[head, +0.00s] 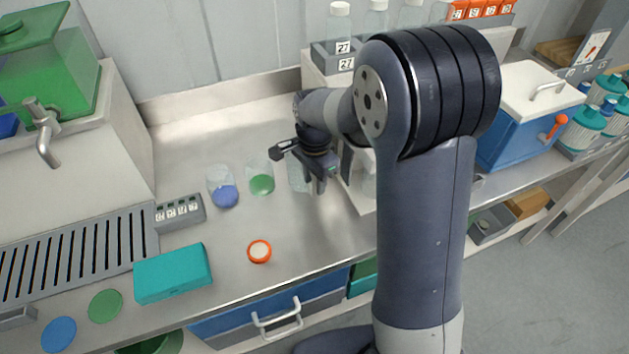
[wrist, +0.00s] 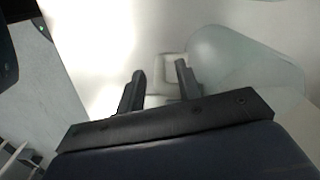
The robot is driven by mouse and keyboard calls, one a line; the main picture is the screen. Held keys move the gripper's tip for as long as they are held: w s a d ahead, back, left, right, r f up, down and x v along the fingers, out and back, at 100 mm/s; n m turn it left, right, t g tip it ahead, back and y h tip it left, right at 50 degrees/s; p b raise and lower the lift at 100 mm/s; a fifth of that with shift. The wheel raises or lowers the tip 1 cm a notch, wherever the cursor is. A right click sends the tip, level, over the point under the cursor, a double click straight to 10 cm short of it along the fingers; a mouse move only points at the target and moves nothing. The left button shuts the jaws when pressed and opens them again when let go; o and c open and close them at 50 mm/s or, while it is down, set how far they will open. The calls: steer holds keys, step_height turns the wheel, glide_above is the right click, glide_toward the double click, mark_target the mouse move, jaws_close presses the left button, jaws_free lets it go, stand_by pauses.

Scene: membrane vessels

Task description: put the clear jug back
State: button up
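The clear jug (head: 297,178) stands on the metal bench in the head view, partly hidden by my gripper (head: 318,184). In the wrist view the jug's clear body (wrist: 245,72) lies to the right of my gripper (wrist: 160,70). Its pale handle (wrist: 172,66) shows by the fingertips, mostly in the space between them. My two fingers are apart, with a gap showing, and do not look closed on the handle. Whether the right finger touches the handle is unclear.
A clear vessel with green liquid (head: 261,184) and another with blue liquid (head: 224,196) stand left of the jug. A white unit (head: 350,178) is close on the right. An orange-rimmed disc (head: 259,251) and a teal box (head: 173,273) lie nearer the front.

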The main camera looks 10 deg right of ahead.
step_height(320, 180, up, 11)
stand_by(0.3)
steer(key=shift+s, duration=0.1)
